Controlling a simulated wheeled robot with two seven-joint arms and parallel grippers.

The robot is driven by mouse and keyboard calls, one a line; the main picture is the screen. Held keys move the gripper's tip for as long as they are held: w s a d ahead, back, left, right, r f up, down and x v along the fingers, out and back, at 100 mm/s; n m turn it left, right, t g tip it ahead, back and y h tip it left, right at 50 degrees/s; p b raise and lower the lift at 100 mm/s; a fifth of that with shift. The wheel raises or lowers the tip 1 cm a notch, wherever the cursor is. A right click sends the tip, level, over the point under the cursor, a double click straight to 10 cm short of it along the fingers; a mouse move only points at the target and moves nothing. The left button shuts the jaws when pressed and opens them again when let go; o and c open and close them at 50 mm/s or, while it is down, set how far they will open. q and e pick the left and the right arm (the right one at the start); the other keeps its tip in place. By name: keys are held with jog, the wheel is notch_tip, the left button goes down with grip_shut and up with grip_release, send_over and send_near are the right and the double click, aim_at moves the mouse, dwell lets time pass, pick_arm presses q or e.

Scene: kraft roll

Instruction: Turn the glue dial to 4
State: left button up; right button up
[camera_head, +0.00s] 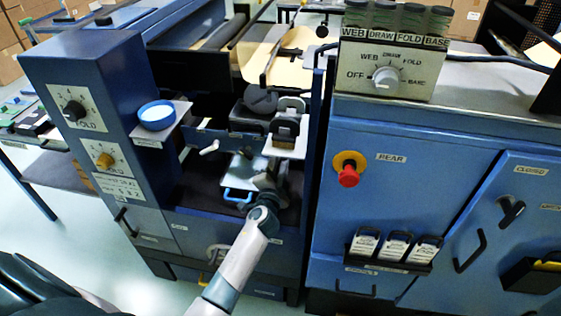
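Two dials sit on the blue cabinet at left: an upper one with a black knob (74,111) and a lower one with a yellow knob (104,160). Their small print is blurred; the upper label seems to read FOLD, and I cannot tell for certain which is the glue dial or what number either points to. My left gripper (266,182) is in the middle machine bay, right of both dials and well apart from them, beside a blue-handled plate (238,194). Its fingers are dark and too small to tell open or shut. My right gripper is not in view.
A blue-rimmed round dish (157,115) stands on a shelf projecting right of the dials. A selector knob (386,77) and a red stop button (348,175) are on the right machine. A handle (125,222) juts out below the dials.

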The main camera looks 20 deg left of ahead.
pick_arm(q)
jog(key=shift+n+b, duration=0.7)
jog(key=shift+n, duration=4)
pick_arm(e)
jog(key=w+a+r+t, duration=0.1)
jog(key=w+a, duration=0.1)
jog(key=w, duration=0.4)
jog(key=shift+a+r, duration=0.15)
pick_arm(q)
jog(key=o, duration=1.1)
jog(key=shift+c, duration=0.2)
jog(key=shift+s, duration=0.1)
